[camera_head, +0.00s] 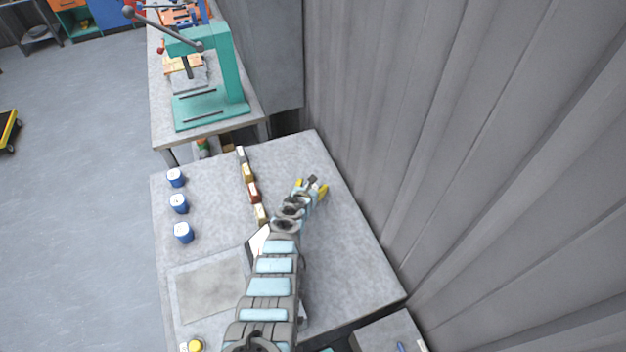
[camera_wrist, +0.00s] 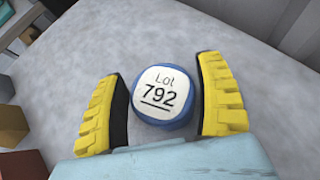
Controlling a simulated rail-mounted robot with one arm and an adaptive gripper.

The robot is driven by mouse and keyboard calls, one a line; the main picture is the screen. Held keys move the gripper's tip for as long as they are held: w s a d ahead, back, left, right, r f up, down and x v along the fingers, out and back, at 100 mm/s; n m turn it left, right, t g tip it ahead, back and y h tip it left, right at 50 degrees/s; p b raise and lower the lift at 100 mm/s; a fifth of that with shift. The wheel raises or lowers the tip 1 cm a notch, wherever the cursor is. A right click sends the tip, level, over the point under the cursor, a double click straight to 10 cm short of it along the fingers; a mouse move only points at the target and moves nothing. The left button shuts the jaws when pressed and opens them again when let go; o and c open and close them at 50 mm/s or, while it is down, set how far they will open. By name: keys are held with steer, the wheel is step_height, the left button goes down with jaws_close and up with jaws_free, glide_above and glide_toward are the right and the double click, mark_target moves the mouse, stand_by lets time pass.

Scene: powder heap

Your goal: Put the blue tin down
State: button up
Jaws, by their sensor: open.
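A blue tin (camera_wrist: 163,97) with a round white lid label reading "Lot 792" is between the yellow fingers of my gripper (camera_wrist: 160,68) in the wrist view. The fingers are open, with a gap visible on each side of the tin. The tin appears to stand upright on the grey tabletop, seen from above. Three other blue tins (camera_head: 176,177) (camera_head: 179,203) (camera_head: 183,232) stand along the table's left edge.
A row of small white, yellow and red blocks (camera_head: 254,191) stands left of my gripper. A flat square tray (camera_head: 210,287) lies at the front left. A green press (camera_head: 222,80) stands on the bench behind. A corrugated wall (camera_head: 450,130) rises on the right.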

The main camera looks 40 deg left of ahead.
steer(key=shift+s+d+r+p, duration=0.2)
steer(key=shift+s+r+p, duration=0.35)
steer(key=shift+r+p, duration=0.25)
steer(key=shift+s+d+r+p, duration=0.3)
steer(key=shift+s+p, duration=0.3)
steer(key=shift+p, duration=0.35)
steer(key=p+v, duration=0.4)
steer(key=p, duration=0.1)
steer(key=shift+s+d, duration=0.1)
steer(key=shift+p+v, duration=1.05)
steer(key=shift+f, duration=0.1)
